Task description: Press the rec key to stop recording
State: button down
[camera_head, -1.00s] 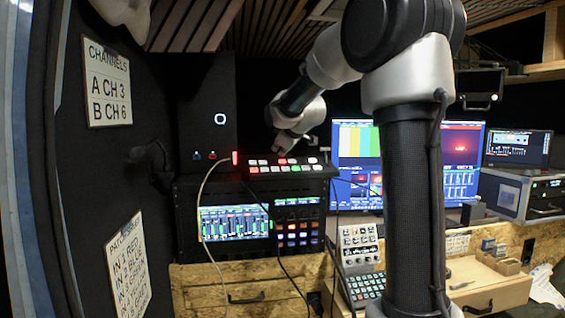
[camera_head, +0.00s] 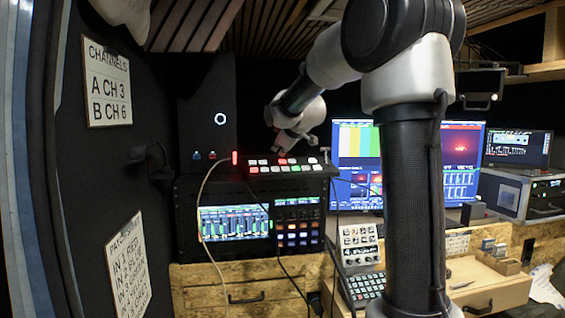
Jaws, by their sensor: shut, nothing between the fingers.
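A small dark switcher panel (camera_head: 262,169) with two rows of keys sits on top of the rack. Most of its keys are pale. A red-lit key (camera_head: 282,161) shows in its upper row, and another red key and a green key show in its lower row. The key labels are too small to read, so I cannot tell which is the rec key. My gripper (camera_head: 281,153) is shut and empty, pointing down at the panel's upper row by the red-lit key. I cannot tell whether its tips touch that key.
Below the panel are a rack screen (camera_head: 233,222) and a button unit (camera_head: 298,224). A white cable (camera_head: 203,190) and dark cables hang in front. A large monitor (camera_head: 358,140) stands behind at right. A grey control deck (camera_head: 360,248) sits below it. Signs hang on the left wall.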

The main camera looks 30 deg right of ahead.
jog(key=shift+f, duration=0.15)
jog(key=shift+w+f, duration=0.1)
jog(key=shift+f, duration=0.15)
jog(key=shift+f, duration=0.4)
dwell(0.6)
dwell(0.4)
jog(key=shift+r, duration=0.8)
jog(key=shift+r, duration=0.1)
jog(key=r, duration=0.2)
jog(key=s+r, duration=0.1)
jog(key=r, duration=0.1)
jog(key=shift+s+a+r, duration=0.2)
jog(key=shift+r, duration=0.15)
